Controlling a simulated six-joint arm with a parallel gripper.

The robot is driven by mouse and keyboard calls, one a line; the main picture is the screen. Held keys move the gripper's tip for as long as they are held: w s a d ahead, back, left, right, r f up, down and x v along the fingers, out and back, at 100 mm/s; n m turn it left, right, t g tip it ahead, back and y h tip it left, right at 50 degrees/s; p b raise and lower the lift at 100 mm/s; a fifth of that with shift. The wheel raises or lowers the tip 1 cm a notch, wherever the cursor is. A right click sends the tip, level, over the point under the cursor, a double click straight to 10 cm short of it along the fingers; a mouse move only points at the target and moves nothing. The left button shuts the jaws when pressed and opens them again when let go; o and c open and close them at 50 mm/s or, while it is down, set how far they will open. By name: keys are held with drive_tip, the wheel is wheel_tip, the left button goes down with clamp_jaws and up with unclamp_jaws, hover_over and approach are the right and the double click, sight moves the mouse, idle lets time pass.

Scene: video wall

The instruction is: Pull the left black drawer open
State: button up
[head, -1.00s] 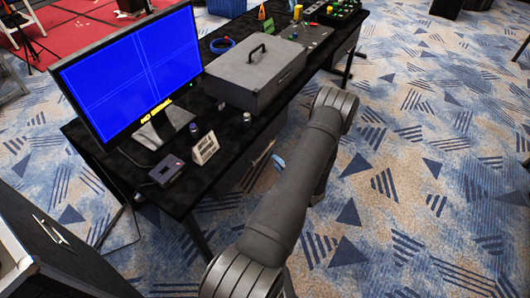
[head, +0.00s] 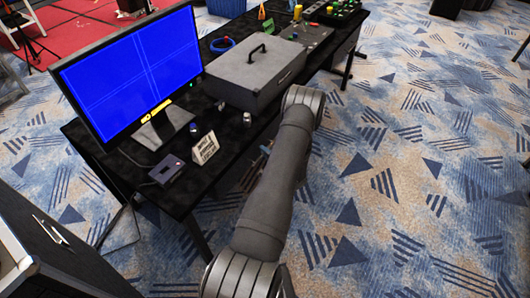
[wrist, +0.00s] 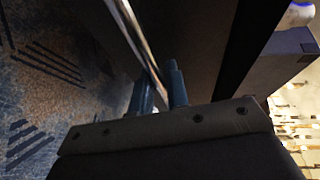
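The drawer handle (wrist: 137,40) is a long, shiny metal bar in the wrist view, set on a dark drawer front (wrist: 190,35). My gripper (wrist: 160,92) has two blue-grey fingers close together, one on each side of the bar, and looks shut on it. In the head view the black desk's drawer side (head: 235,180) faces my arm. My gripper there is small, beside the desk's side and partly hidden by my arm. I cannot make out from these views whether the drawer stands out from the desk.
On the desk (head: 130,165) stand a monitor (head: 130,75), a grey case (head: 255,75), a small white sign (head: 205,148) and a small dark box (head: 166,170). A dark cabinet (head: 60,255) stands at lower left. Patterned carpet (head: 420,170) is clear on the right.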

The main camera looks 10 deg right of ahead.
clamp_jaws()
drive_tip(key=s+d, duration=2.4)
drive_tip(key=shift+o, duration=2.4)
unclamp_jaws()
drive_tip(key=v, duration=1.7)
drive_tip(key=shift+s+r, duration=0.1)
drive_tip(key=shift+s, duration=0.05)
